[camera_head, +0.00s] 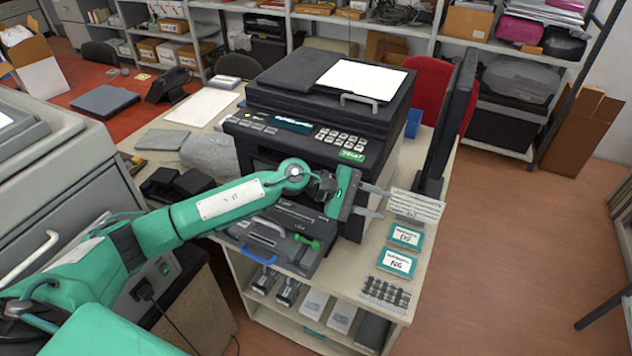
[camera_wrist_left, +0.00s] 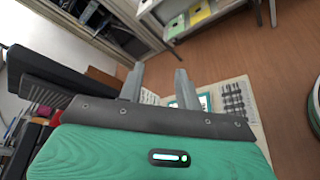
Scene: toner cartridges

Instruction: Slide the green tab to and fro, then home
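The printer (camera_head: 330,105) stands on the bench with its front unit (camera_head: 285,238) pulled out below the control panel. A small bright green tab (camera_head: 314,244) shows at the right of that unit. A grey handle (camera_head: 268,225) and a blue handle (camera_head: 258,256) are also on it. My left gripper (camera_head: 388,205) is open and empty, right of and above the green tab, with its fingers pointing right towards a white label stack. In the left wrist view the two fingers (camera_wrist_left: 160,70) stand apart with nothing between them; the tab is not visible there. My right gripper is not in view.
On the bench's right edge lie a white label stack (camera_head: 415,207), two teal-edged cards (camera_head: 406,237) (camera_head: 397,263) and a group of dark small items (camera_head: 385,294). A dark upright panel (camera_head: 452,120) stands right of the printer. The floor (camera_head: 520,250) at right is clear.

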